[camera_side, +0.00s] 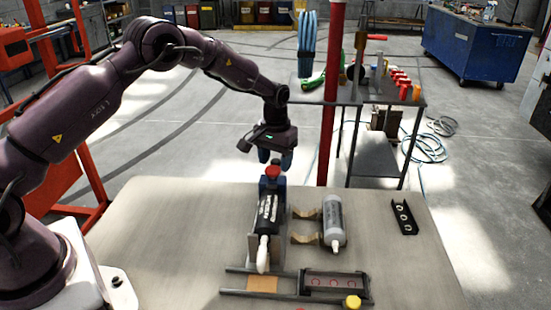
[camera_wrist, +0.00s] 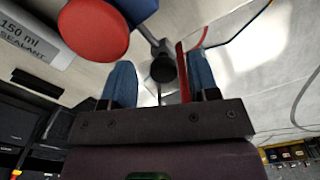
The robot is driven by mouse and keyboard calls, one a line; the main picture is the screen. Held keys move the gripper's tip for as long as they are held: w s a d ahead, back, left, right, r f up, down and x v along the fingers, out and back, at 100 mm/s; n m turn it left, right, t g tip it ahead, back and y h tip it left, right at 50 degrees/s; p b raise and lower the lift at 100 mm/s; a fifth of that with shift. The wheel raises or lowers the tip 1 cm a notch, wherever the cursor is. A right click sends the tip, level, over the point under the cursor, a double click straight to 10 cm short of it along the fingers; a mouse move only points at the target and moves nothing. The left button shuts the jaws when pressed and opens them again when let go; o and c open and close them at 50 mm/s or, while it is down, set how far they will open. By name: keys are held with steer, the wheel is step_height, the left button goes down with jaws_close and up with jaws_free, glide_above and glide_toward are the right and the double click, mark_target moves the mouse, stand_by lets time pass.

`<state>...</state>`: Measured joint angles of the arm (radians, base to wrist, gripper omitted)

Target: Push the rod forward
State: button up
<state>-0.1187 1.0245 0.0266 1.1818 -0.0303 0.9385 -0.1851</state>
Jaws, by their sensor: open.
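A dark cartridge with a white nozzle (camera_side: 268,215) lies in a metal cradle (camera_side: 249,240) on the pale worktable. A red round knob (camera_side: 272,171), which looks like the end of the rod, sits at the cradle's far end. The red disc also shows large at the upper left of the wrist view (camera_wrist: 93,28). The rod's shaft is mostly hidden. My gripper (camera_side: 276,158) is open above and just beyond the knob. In the wrist view its two blue fingers (camera_wrist: 160,85) stand apart with nothing held between them; the red disc is outside the gap.
A grey sealant cartridge (camera_side: 334,222) lies right of the cradle, by two brown holders (camera_side: 306,226). A black bracket (camera_side: 404,217) lies farther right. A black tray with rails (camera_side: 334,284) and a yellow knob (camera_side: 352,302) are in front. A red post (camera_side: 331,110) stands behind.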

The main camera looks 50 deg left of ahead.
step_height(320, 180, up, 13)
stand_by(0.4)
steer(key=shift+w, duration=0.1)
steer(key=s+d+r+m+t, duration=0.1)
steer(key=s+r, duration=0.3)
steer(key=s, duration=0.7)
steer(key=s+d+r+m+t, duration=0.1)
steer(key=s+d+r+t, duration=0.1)
steer(key=s, duration=0.9)
steer(key=s+d+r+m+t, duration=0.1)
steer(key=s+d+r, duration=0.3)
steer(key=s, duration=0.7)
step_height(320, 180, up, 3)
steer(key=shift+f+m+t, duration=0.2)
steer(key=shift+m+t, duration=0.2)
steer(key=shift+t, duration=0.4)
